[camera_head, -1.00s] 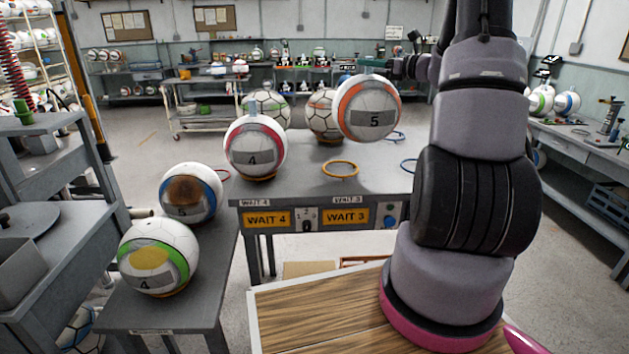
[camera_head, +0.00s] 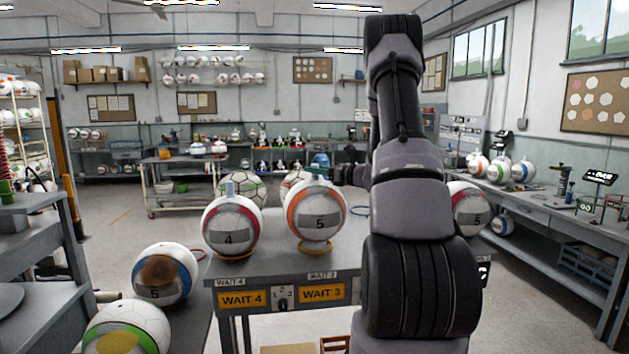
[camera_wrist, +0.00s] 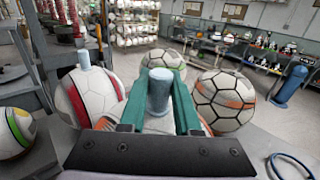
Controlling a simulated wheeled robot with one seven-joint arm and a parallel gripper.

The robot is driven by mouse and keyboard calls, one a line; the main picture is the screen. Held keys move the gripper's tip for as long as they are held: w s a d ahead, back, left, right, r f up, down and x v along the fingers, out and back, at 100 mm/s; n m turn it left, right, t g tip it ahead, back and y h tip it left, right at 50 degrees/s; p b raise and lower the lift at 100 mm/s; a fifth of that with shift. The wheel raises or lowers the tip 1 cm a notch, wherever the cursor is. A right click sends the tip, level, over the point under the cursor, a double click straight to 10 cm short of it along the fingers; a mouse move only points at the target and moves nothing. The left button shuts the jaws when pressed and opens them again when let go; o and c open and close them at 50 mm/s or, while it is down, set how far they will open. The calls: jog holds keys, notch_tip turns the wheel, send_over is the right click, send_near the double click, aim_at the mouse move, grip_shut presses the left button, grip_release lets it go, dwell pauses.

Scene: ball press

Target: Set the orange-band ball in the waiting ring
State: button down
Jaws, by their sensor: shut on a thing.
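In the wrist view the ball is mostly hidden under the gripper. In the head view my arm hides most of the gripper.
A red-band "4" ball (camera_head: 233,226) stands close left on its own ring. A green-patterned ball (camera_head: 241,186) and an orange-patterned ball (camera_wrist: 226,101) stand behind. Another "5" ball (camera_head: 466,208) is partly behind my arm. A blue ring (camera_wrist: 290,166) lies to the right.

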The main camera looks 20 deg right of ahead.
aim_at(315, 179)
jog(key=shift+f, duration=1.45)
jog(key=c, duration=0.6)
grip_release()
